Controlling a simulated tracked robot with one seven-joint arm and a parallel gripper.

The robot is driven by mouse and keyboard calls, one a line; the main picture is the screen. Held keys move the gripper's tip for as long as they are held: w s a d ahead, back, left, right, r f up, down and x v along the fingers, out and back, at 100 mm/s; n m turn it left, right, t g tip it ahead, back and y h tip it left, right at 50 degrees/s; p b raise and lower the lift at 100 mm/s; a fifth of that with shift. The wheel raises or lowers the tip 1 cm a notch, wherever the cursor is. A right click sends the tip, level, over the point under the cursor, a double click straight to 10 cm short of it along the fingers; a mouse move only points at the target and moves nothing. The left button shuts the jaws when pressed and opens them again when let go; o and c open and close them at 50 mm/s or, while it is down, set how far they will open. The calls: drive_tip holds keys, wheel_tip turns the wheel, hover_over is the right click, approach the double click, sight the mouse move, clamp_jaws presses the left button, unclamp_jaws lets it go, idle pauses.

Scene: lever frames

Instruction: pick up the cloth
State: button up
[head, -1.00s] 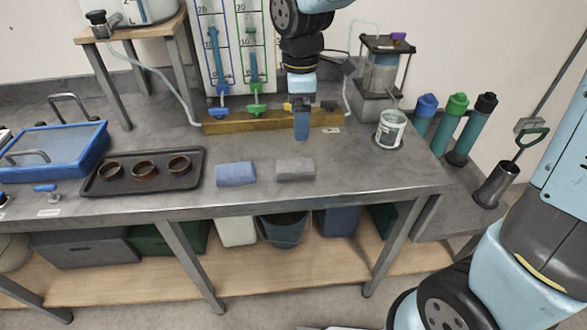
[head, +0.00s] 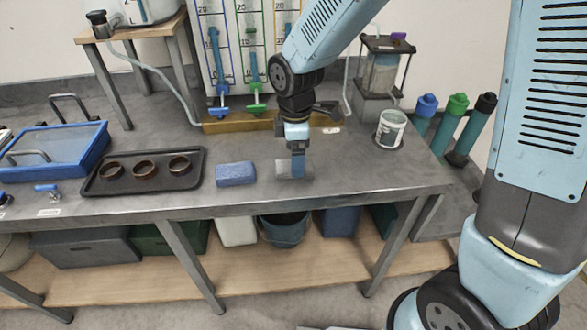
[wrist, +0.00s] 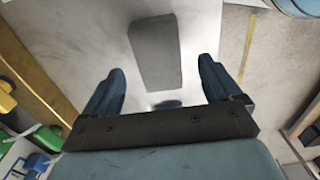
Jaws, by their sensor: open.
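The grey folded cloth (head: 283,171) lies flat on the grey bench near its front edge, partly hidden behind my gripper (head: 298,172) in the head view. In the wrist view the cloth (wrist: 155,50) shows between and ahead of my two blue fingers, with bare bench on both sides of it. My gripper (wrist: 162,68) is open and empty, pointing down over the cloth. The fingers look apart from the cloth; the exact height of the gap cannot be told.
A blue block, perhaps a sponge (head: 236,174), lies left of the cloth. A dark tray (head: 120,187) with three brown cups stands further left. A white can (head: 390,130) stands at the back right. A wooden strip (head: 232,125) runs behind. The bench right of the cloth is clear.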

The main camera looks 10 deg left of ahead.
drive_tip(key=shift+f, duration=1.7)
drive_tip(key=shift+c, duration=0.3)
drive_tip(key=c, duration=1.2)
drive_tip(key=shift+w+r, duration=0.1)
drive_tip(key=shift+r, duration=0.45)
wheel_tip(320, 180, up, 3)
drive_tip(key=shift+d+f, duration=0.1)
drive_tip(key=shift+f, duration=0.1)
drive_tip(key=shift+s+d+r, duration=4.7)
drive_tip(key=shift+s+d, duration=0.2)
drive_tip(key=shift+s, duration=0.05)
